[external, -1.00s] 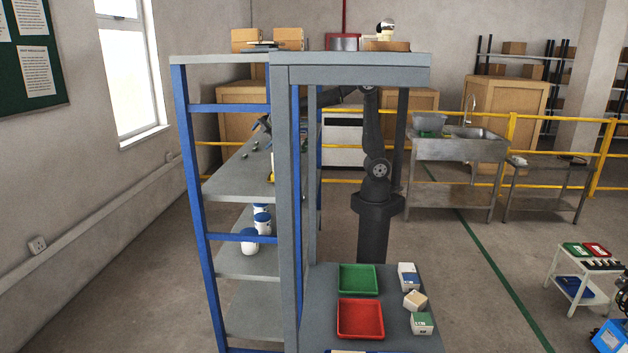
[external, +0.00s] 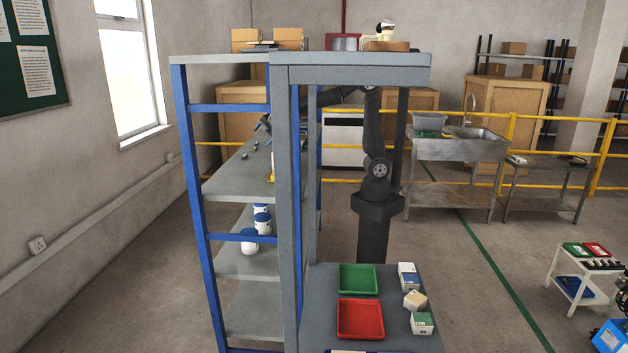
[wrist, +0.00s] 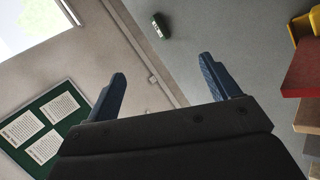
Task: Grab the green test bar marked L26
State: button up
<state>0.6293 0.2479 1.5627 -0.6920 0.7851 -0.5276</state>
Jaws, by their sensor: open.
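In the wrist view a small dark green bar (wrist: 161,26) with a pale mark on its side lies on the grey shelf near the shelf's edge. The mark is too small to read. My gripper (wrist: 162,78) is open and empty, its two blue fingers apart. The bar is ahead of the fingertips, beyond the gap between them and not touching them. In the external view small bars (external: 256,143) show on the upper shelf (external: 235,180); which one is L26 cannot be told.
In the wrist view a yellow bin (wrist: 299,27) and a red block (wrist: 305,68) are at the right. The external view shows blue rack posts (external: 197,210), white jars (external: 249,241) on a lower shelf, and green (external: 359,280) and red (external: 360,320) trays on the bench.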

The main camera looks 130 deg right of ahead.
jog(key=s+d+r+m+y, duration=0.2)
jog(key=d+m, duration=0.2)
jog(key=m, duration=0.3)
jog(key=m+y, duration=0.3)
jog(key=m, duration=0.3)
send_over(246, 156)
jog(key=s+a, duration=0.2)
jog(key=a, duration=0.1)
notch_tip(246, 156, down, 8)
jog(key=shift+d+r, duration=0.1)
jog(key=shift+t, duration=0.3)
jog(key=shift+x, duration=3.05)
jog(key=c, duration=1.1)
